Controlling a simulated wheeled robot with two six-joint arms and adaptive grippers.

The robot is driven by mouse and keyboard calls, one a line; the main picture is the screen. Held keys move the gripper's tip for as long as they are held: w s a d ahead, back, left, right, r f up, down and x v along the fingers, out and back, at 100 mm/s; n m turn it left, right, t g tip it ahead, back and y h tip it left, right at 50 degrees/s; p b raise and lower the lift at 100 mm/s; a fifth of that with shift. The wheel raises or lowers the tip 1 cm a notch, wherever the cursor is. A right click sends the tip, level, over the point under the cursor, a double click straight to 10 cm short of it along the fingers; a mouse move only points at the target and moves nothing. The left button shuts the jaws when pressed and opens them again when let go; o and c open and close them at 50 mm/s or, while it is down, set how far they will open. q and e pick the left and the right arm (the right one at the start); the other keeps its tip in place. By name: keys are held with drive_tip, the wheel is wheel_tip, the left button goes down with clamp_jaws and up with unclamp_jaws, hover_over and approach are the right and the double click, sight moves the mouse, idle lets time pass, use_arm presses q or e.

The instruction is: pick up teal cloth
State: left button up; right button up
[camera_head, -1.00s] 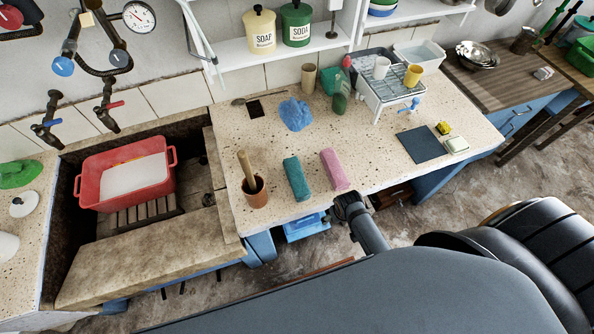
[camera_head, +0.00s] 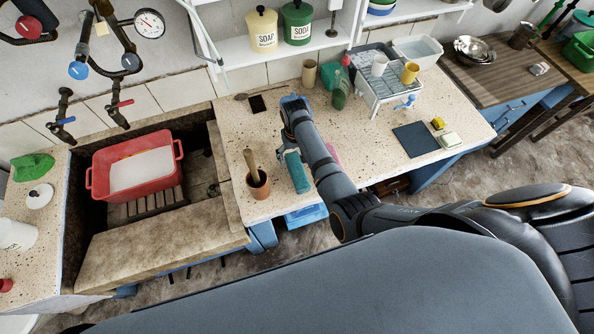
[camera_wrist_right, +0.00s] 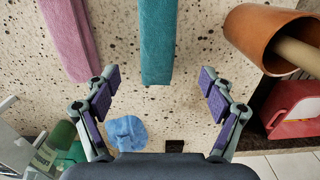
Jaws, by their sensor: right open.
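The teal cloth (camera_head: 297,173), a folded strip, lies on the speckled counter near its front edge; my right arm hides its far end in part. In the right wrist view the teal cloth (camera_wrist_right: 158,40) runs down from the top edge. My right gripper (camera_wrist_right: 160,77) is open and empty, its fingers to either side of the line of the cloth's near end. In the head view my right gripper (camera_head: 284,142) hangs over the counter just behind the cloth. Whether it touches the cloth cannot be told. My left gripper is not in view.
A pink cloth (camera_wrist_right: 70,38) lies beside the teal one, and a terracotta pot (camera_head: 258,187) with a wooden handle stands on the other side. A blue cloth (camera_wrist_right: 127,132) lies behind. A dish rack (camera_head: 385,90) and a dark mat (camera_head: 416,139) are farther right.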

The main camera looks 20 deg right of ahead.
sight(297, 169)
drive_tip(key=shift+f, duration=0.4)
wheel_tip(297, 169, down, 5)
drive_tip(key=b, duration=0.3)
drive_tip(key=shift+s+d+r, duration=0.1)
drive_tip(key=shift+r, duration=0.1)
drive_tip(key=f+b, duration=0.1)
drive_tip(key=b, duration=0.1)
drive_tip(key=f+b, duration=0.4)
drive_tip(key=shift+s+d+f, duration=0.1)
drive_tip(key=shift+s+f, duration=0.1)
drive_tip(key=shift+s, duration=0.1)
drive_tip(key=shift+r, duration=0.15)
drive_tip(key=c, duration=1.4)
